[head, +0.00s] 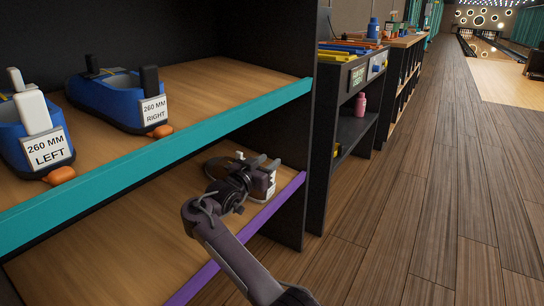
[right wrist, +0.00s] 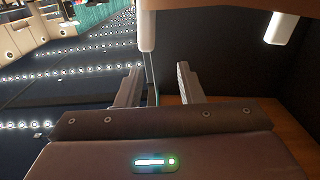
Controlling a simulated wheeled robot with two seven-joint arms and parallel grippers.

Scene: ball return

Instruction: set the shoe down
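Whether a finger touches the shoe cannot be told. Two blue shoes stand on the upper shelf, one labelled 260 MM LEFT (head: 14,138) and one labelled 260 MM RIGHT (head: 112,104). My left gripper is not in view.
The upper shelf has a teal front edge (head: 170,150) and overhangs the lower shelf, which has a purple edge (head: 238,236). A dark side panel (head: 308,140) closes the right end. The lower shelf is bare on the left. A further rack (head: 350,110) and open wooden floor lie beyond.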

